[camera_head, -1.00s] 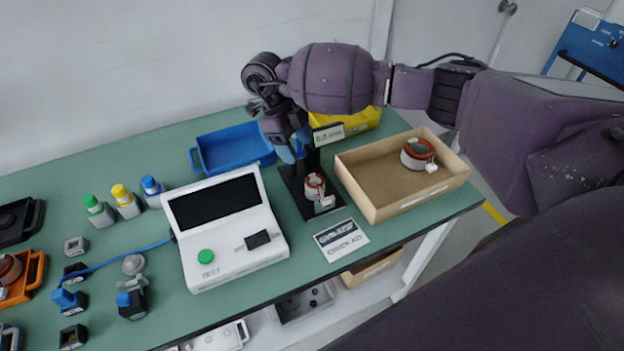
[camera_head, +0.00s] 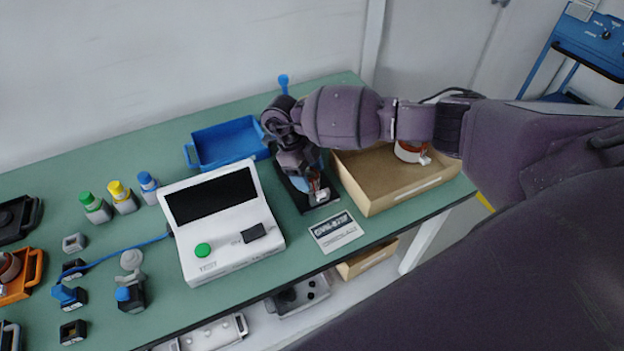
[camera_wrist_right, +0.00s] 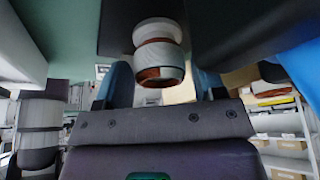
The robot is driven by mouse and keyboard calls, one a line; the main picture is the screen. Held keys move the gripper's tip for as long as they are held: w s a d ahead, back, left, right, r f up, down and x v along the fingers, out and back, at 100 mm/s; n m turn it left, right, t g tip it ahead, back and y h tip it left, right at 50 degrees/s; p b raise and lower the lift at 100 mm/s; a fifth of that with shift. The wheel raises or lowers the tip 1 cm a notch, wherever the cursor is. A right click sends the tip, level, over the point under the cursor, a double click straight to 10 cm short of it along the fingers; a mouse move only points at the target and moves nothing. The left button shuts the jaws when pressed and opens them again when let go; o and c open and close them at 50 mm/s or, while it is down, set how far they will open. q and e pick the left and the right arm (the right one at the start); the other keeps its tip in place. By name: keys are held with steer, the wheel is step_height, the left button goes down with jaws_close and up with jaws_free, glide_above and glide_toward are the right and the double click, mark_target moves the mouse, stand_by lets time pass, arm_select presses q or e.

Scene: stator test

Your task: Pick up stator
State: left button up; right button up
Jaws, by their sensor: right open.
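A stator (camera_head: 321,194) with a white tag stands on the black test stand (camera_head: 300,200), mostly hidden behind my right gripper (camera_head: 312,177). In the right wrist view the stator (camera_wrist_right: 159,55) shows a pale body with copper-brown bands, ahead of the blue-sided fingers. My right gripper is open, its fingers just above and around the stator; I cannot tell whether they touch it. A second stator (camera_head: 411,152) is in the cardboard tray (camera_head: 396,203), partly covered by my right arm. My left gripper is out of view.
The white tester (camera_head: 235,257) stands left of the stand. A blue bin (camera_head: 226,146) is behind, a printed card (camera_head: 338,231) in front. The cardboard tray is close on the right.

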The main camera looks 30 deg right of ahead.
steer(key=c, duration=0.7)
steer(key=shift+c, duration=0.2)
